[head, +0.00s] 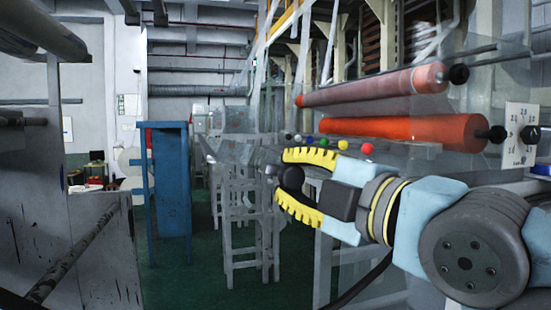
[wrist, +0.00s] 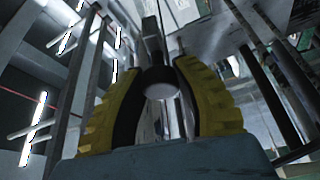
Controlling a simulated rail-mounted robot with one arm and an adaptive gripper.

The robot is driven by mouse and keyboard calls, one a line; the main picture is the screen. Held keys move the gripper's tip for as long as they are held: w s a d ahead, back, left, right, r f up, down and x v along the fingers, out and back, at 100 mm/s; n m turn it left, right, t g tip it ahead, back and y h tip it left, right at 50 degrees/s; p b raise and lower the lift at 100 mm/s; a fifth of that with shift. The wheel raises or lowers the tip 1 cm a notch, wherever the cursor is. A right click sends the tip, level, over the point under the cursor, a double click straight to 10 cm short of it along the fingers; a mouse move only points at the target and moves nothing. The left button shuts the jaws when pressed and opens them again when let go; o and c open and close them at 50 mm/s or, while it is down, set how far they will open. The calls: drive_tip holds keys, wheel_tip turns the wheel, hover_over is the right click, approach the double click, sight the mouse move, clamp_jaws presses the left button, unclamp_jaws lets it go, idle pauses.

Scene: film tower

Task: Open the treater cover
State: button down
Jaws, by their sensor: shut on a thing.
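My gripper (head: 281,175), with yellow ribbed fingers, reaches left across the head view and is shut on a dark round knob (head: 292,177). In the wrist view the knob (wrist: 160,78) sits between the two fingers, its pale end facing the camera, with a dark bar (wrist: 154,35) beyond it. I take the knob to be the treater cover's handle. The cover itself is not clearly told apart from the grey framework, so I cannot tell how far open it is.
Coloured buttons (head: 325,142) line a ledge just behind my gripper. Red rollers (head: 400,130) and a clear panel (head: 490,75) are at the right. A blue frame (head: 168,190) stands left on the green floor (head: 205,275), and a grey machine (head: 85,240) fills the left edge.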

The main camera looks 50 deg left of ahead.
drive_tip(key=shift+s+f, duration=0.1)
drive_tip(key=shift+f, duration=0.05)
idle(0.3)
drive_tip(key=c, duration=0.7)
unclamp_jaws()
drive_tip(key=d+f, duration=0.1)
drive_tip(key=d, duration=1.1)
drive_tip(key=shift+s, duration=0.4)
